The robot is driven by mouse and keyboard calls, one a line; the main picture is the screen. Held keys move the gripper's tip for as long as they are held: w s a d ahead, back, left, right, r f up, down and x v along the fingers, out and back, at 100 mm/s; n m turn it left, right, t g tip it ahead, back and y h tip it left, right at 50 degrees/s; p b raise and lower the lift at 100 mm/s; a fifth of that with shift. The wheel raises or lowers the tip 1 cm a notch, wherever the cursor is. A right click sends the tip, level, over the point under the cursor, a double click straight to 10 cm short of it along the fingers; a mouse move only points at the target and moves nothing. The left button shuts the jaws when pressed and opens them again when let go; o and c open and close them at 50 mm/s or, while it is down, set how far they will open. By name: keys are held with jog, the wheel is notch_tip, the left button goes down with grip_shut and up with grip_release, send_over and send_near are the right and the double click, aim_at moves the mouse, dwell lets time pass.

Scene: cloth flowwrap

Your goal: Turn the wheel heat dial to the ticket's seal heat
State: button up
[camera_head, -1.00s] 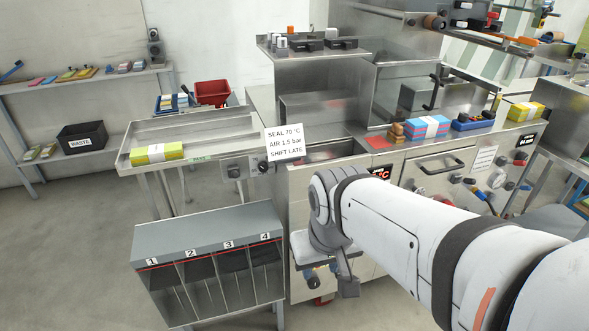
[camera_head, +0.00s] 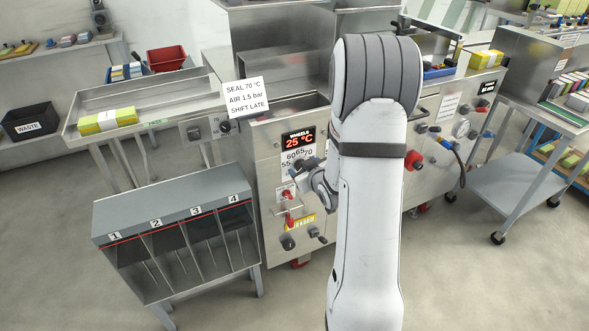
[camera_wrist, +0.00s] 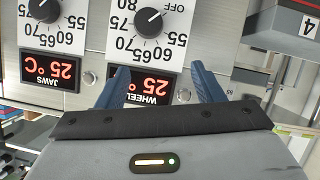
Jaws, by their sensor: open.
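The ticket (camera_head: 247,97) reads SEAL 70 °C, AIR 1.5 bar, SHIFT LATE. The red WHEELS display (camera_head: 298,141) on the cabinet front reads 25 °C; it also shows upside down in the wrist view (camera_wrist: 150,87). The black wheel heat dial (camera_wrist: 149,22) sits on a white scale marked OFF and 55 to 80. Its white mark appears to point toward OFF. My gripper (camera_wrist: 162,72) is open and empty. Its blue fingers straddle the WHEELS display in the picture, apart from the dial. In the head view my arm hides most of the gripper.
A second dial (camera_wrist: 44,10) with a JAWS display (camera_wrist: 50,70) reading 25 °C is beside the wheel dial. Below the wheel scale are a red switch (camera_head: 287,193) and black knobs. A numbered rack (camera_head: 175,220) stands at left front. Floor is clear before the rack.

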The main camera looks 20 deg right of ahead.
aim_at(301, 168)
jog(key=d+f+t+y+b, duration=0.1)
jog(key=d+f+t+b, duration=0.2)
jog(key=f, duration=0.4)
jog(key=shift+t, duration=0.7)
jog(key=w+p, duration=0.2)
jog(key=w, duration=0.4)
jog(key=shift+w, duration=0.3)
jog(key=shift+c, duration=0.3)
jog(key=c, duration=0.9)
jog(key=shift+o, duration=0.2)
jog(key=shift+a, duration=0.4)
jog(key=shift+d+y, duration=0.15)
jog(key=shift+y, duration=0.25)
jog(key=shift+c, duration=0.3)
jog(key=shift+f, duration=0.1)
